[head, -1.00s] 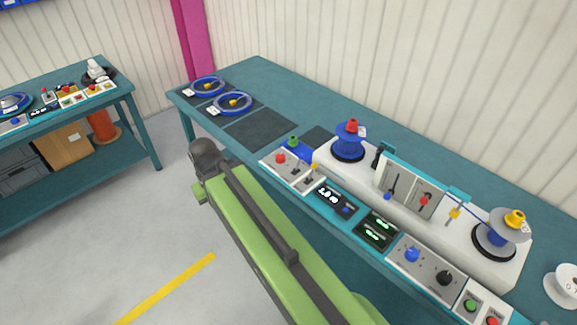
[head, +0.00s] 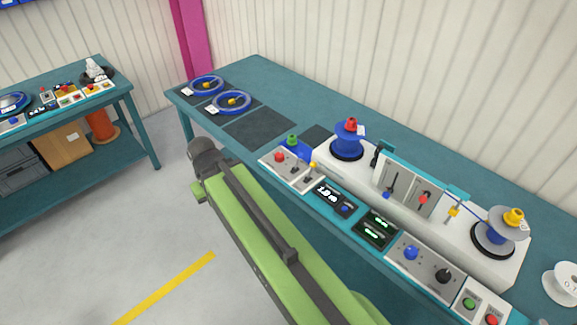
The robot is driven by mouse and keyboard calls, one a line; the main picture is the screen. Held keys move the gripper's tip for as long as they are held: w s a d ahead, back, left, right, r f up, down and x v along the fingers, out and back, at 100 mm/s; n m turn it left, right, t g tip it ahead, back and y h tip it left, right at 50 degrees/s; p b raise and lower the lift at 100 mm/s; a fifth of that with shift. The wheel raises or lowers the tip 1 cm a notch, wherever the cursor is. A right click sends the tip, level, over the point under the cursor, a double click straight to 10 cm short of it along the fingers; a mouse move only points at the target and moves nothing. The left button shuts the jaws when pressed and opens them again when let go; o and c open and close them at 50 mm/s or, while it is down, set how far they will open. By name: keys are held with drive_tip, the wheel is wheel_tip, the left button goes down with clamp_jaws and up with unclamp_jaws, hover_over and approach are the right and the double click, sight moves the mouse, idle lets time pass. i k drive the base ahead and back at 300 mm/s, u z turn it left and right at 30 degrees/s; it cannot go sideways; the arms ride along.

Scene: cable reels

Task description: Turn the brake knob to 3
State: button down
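A grey control panel (head: 428,268) on the near edge of the bench carries a blue knob (head: 411,252) and a black knob (head: 444,275). Their labels and scales are too small to read, so I cannot tell which is the brake knob or what it points at. My green arm crosses the lower middle of the view, in front of the bench, and ends at a dark joint at its upper left. My gripper itself does not show.
Behind the panel stands a white winder base with a blue reel (head: 348,138) and a grey reel (head: 497,233). Green and red buttons (head: 480,309) sit right of the knobs; displays (head: 376,228) and switches (head: 292,168) sit left. Open floor lies left of my arm.

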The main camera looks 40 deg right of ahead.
sight(279, 157)
drive_tip(key=z, duration=0.45)
drive_tip(key=i, duration=0.45)
drive_tip(key=u, duration=1.6)
drive_tip(key=i, duration=0.4)
drive_tip(key=z, duration=0.1)
drive_tip(key=k, duration=0.4)
drive_tip(key=z, duration=0.1)
